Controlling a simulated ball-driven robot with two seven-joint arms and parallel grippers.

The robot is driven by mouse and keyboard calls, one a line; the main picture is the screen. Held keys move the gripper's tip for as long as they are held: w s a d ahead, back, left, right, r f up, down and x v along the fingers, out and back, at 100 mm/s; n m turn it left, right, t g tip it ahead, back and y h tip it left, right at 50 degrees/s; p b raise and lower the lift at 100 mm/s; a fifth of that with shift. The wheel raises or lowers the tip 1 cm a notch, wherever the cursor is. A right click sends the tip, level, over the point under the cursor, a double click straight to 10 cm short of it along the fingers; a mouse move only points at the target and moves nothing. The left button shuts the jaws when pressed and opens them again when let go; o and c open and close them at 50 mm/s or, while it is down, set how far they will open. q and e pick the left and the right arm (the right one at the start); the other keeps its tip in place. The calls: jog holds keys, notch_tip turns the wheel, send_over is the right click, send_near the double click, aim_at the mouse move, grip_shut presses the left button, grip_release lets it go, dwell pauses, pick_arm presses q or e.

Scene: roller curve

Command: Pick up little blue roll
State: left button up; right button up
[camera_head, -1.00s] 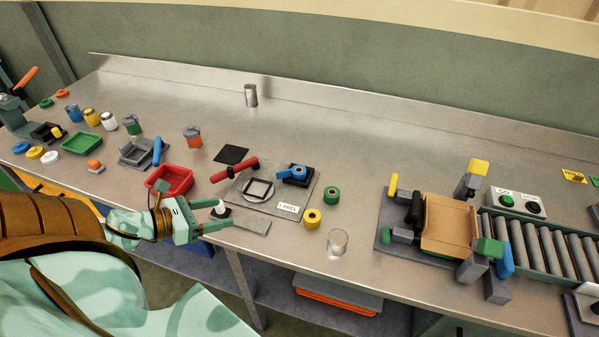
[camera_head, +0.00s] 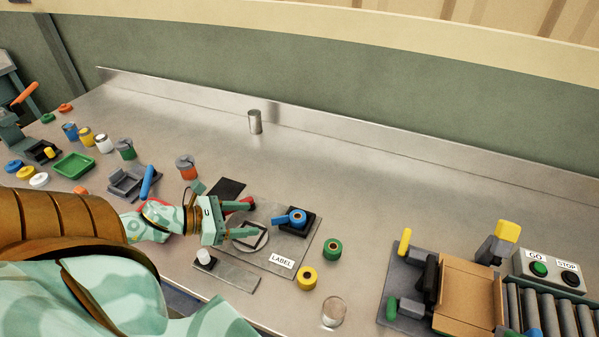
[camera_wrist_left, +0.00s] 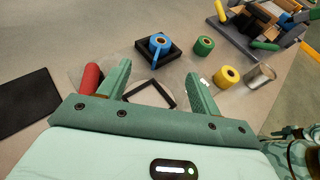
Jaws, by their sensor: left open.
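The little blue roll (camera_head: 297,216) sits on a black square holder (camera_head: 303,230) at the back right of the grey label plate (camera_head: 286,250), with a blue tail or lever out to its left. It also shows in the left wrist view (camera_wrist_left: 159,41), ahead of the fingers. My left gripper (camera_head: 246,219) is open and empty over the left part of the plate, left of the roll and apart from it. Its fingers also show in the left wrist view (camera_wrist_left: 158,80), with a black square frame (camera_wrist_left: 150,94) between them. My right gripper is not in view.
A green roll (camera_head: 332,249) and a yellow roll (camera_head: 307,278) stand right of the plate. A red-handled tool (camera_wrist_left: 90,78) lies by my left finger.

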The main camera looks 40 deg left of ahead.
pick_arm(q)
jog(key=b, duration=0.1)
send_near(294, 217)
jog(key=shift+x, duration=1.05)
jog(key=shift+w+f, duration=0.15)
jog(key=shift+w, duration=0.3)
jog(key=x, duration=0.5)
jog(key=shift+d+f+b, duration=0.1)
jog(key=shift+d+b, duration=0.1)
jog(key=shift+b, duration=0.15)
jog(key=c, duration=1)
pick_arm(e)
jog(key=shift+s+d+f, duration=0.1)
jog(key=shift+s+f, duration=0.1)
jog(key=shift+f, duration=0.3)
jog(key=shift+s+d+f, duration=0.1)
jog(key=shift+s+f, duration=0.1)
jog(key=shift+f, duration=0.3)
